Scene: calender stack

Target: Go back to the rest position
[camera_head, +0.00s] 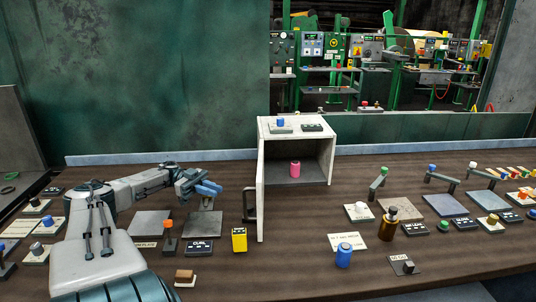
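My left arm comes in from the lower left and bends over the table. My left gripper (206,188) hangs above the grey plates, left of the white cabinet (323,143) and apart from it. Its fingers are small and seen from the side, so I cannot tell whether they are open or shut. The blue at its tip may be the fingers or something between them. The cabinet door (261,190) stands open toward me, and a pink cylinder (295,169) stands inside. My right gripper is not in view.
On the brown table (290,265), a yellow block (239,240), an orange-topped lever (169,235), a blue cylinder (344,255) and a brown bottle (388,223) stand near the front. Several buttons, switches and levers crowd both sides. A green wall (150,75) rises behind.

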